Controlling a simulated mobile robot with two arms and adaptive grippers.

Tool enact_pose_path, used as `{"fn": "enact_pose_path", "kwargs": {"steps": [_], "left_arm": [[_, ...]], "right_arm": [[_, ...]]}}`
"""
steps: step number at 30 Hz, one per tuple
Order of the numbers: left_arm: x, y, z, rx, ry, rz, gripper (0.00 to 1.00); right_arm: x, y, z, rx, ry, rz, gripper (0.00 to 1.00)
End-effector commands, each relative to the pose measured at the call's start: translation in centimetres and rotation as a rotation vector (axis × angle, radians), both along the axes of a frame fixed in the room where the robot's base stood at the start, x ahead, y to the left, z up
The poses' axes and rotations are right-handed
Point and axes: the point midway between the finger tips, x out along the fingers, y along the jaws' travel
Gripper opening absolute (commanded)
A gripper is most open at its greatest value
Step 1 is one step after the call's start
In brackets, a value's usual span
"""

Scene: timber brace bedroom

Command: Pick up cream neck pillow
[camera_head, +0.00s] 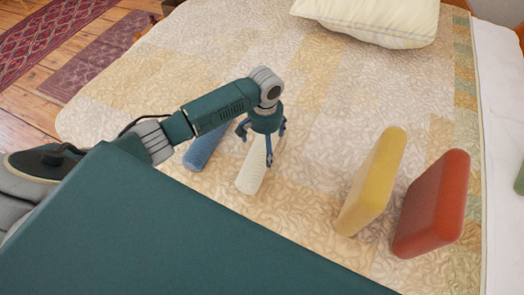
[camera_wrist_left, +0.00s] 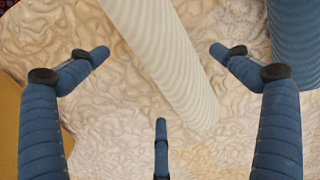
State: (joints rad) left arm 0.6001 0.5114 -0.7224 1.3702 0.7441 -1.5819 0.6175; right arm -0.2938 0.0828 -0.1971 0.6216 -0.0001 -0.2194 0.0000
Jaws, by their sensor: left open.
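The cream neck pillow (camera_head: 251,172) is a ribbed, roll-shaped cushion lying on the quilted bed cover. My left gripper (camera_head: 262,146) hangs over its far end with fingers pointing down and partly hides it in the head view. In the left wrist view the cream neck pillow (camera_wrist_left: 165,55) runs diagonally from the top edge to the middle, between the spread fingertips of the open left gripper (camera_wrist_left: 159,54). The fingers are not seen closed on it. The third finger shows at the bottom, beside the roll's lower end. My right gripper is not in view.
A blue ribbed roll (camera_head: 203,150) lies just left of the cream one; it also shows in the wrist view (camera_wrist_left: 296,40). A yellow cushion (camera_head: 372,182) and a red cushion (camera_head: 432,204) stand to the right. A large pale pillow (camera_head: 375,18) lies at the back. The quilt (camera_head: 345,95) between is clear.

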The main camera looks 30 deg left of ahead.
Motion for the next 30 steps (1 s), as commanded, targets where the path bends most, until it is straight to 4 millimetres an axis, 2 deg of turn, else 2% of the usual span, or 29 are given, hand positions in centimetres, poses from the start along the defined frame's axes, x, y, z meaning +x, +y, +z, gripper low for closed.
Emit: {"fn": "enact_pose_path", "kwargs": {"steps": [3, 6, 10, 16, 25, 30], "left_arm": [[0.0, 0.0, -1.2, 0.0, 0.0, 0.0, 1.0], [0.0, 0.0, -1.8, 0.002, 0.001, 0.0, 1.0], [0.2, 0.0, -3.5, 0.002, 0.002, 0.0, 1.0], [0.3, 0.1, -6.2, 0.001, 0.0, -0.001, 1.0], [0.3, 0.1, -6.7, 0.001, -0.001, -0.002, 1.0], [0.3, 0.1, -6.7, 0.001, -0.001, -0.002, 0.66]], "right_arm": [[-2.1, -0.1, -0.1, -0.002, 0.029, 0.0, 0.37], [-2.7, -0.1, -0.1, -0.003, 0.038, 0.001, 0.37], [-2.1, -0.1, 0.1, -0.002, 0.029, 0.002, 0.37], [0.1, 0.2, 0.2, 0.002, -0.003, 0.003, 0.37], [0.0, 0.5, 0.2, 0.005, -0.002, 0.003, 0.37], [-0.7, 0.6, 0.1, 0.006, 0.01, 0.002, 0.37]]}}
